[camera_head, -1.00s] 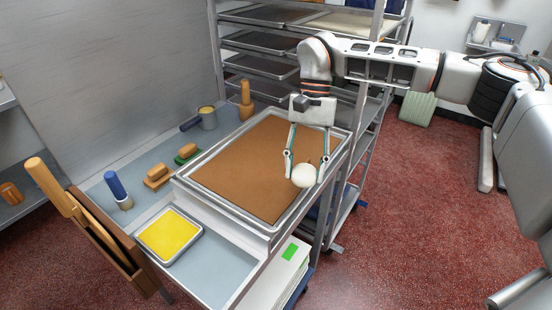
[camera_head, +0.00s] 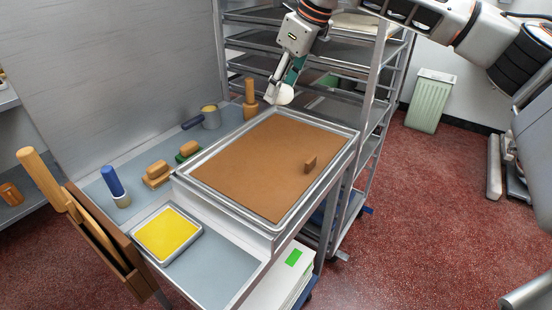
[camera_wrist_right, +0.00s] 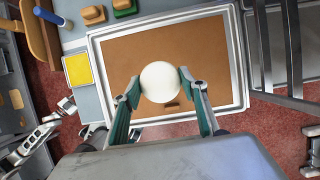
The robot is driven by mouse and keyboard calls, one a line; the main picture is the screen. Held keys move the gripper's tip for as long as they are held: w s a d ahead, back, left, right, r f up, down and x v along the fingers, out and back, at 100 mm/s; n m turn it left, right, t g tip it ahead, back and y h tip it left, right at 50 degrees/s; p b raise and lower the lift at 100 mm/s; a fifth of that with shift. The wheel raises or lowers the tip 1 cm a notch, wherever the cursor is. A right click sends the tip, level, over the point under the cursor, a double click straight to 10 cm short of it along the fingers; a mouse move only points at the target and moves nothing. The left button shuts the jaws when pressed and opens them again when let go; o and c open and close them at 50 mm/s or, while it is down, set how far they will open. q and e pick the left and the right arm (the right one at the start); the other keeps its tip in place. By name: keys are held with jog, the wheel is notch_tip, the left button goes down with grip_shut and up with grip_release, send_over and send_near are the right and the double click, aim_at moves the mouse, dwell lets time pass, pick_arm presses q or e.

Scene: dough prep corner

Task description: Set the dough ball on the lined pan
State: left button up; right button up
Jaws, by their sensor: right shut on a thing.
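The dough ball (camera_head: 284,94) is white and round. My right gripper (camera_head: 279,92) is shut on it and holds it in the air, near the far corner of the lined pan in the head view. In the right wrist view the ball (camera_wrist_right: 160,82) sits between the two teal fingertips, in front of the pan. The lined pan (camera_head: 229,208) has a metal rim and a flat brown lining (camera_head: 255,165). My left gripper is outside the head view; pale arm parts at the left of the right wrist view may be mine, with finger state unclear.
A small brown block (camera_head: 310,164) stands on the lining near the pan's right side. A yellow tray (camera_head: 167,234), brushes (camera_head: 158,174) and a wooden pestle-like tool (camera_head: 250,100) are around the pan. A rack (camera_head: 372,105) stands behind and right.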

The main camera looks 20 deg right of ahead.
jog(key=r+m, duration=0.1)
jog(key=w+m, duration=0.1)
jog(key=r+m+h, duration=0.1)
jog(key=shift+w+a+r+m+t+b, duration=0.25)
jog(key=shift+w+r+m+t+b, duration=0.05)
jog(key=shift+w+t, duration=0.1)
jog(key=shift+f, duration=0.1)
notch_tip(320, 180, down, 20)
jog(key=shift+r, duration=0.25)
jog(key=o, duration=1.2)
jog(key=shift+c, duration=0.2)
jog(key=v, duration=1.2)
jog(key=shift+a+b, duration=0.15)
jog(key=shift+b, duration=0.2)
